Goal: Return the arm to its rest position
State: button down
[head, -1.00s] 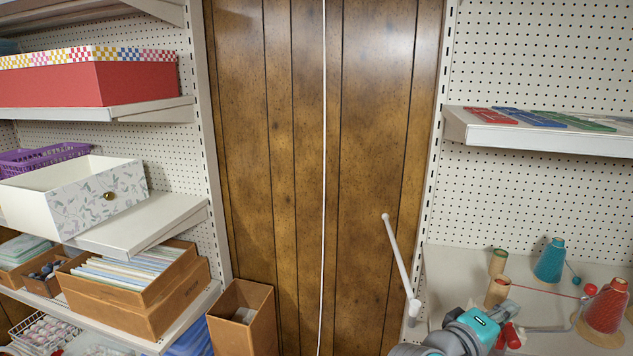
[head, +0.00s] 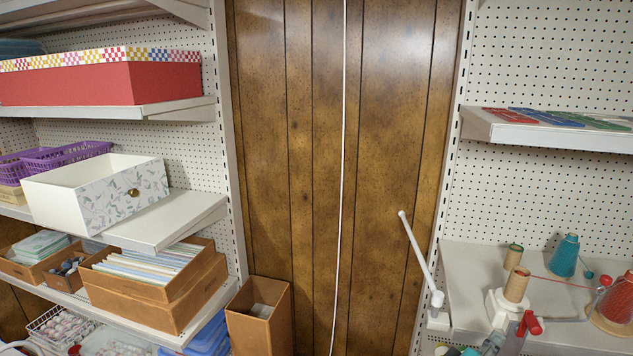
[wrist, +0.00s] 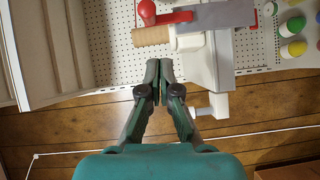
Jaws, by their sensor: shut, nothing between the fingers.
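My gripper shows in the wrist view (wrist: 159,72) with its two dark green fingers together and nothing between them. Its fingertips point at the white winder (wrist: 205,60), which has a red knob (wrist: 146,12) and a tan spool (wrist: 152,36); I cannot tell if they touch. In the head view only a teal and grey bit of my arm shows at the bottom edge, below the white winder (head: 497,308). The rest of my arm is hidden below the frame.
A right shelf (head: 465,285) holds the winder, a teal thread cone (head: 565,257) and a red cone (head: 618,302). A white rod (head: 418,250) sticks up at its left. Left shelves hold a floral drawer (head: 125,197) and boxes. Wood panelling (head: 290,150) stands between.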

jog(key=s+a+f+n+t+y, duration=0.1)
jog(key=s+a+f+t+y, duration=0.1)
jog(key=s+a+f+y, duration=0.5)
jog(key=s+a+f+n+t+y, duration=0.1)
jog(key=s+a+f+y, duration=0.15)
jog(key=s+f, duration=0.9)
jog(key=s+a+r+m+y, duration=0.1)
jog(key=s+m, duration=0.3)
jog(key=s, duration=0.7)
jog(key=s+a+r+m+y, duration=0.1)
jog(key=s+a+m+y, duration=0.2)
jog(key=s, duration=0.9)
jog(key=shift+a+m+t, duration=0.15)
jog(key=shift+m+t, duration=0.25)
jog(key=shift+m, duration=0.5)
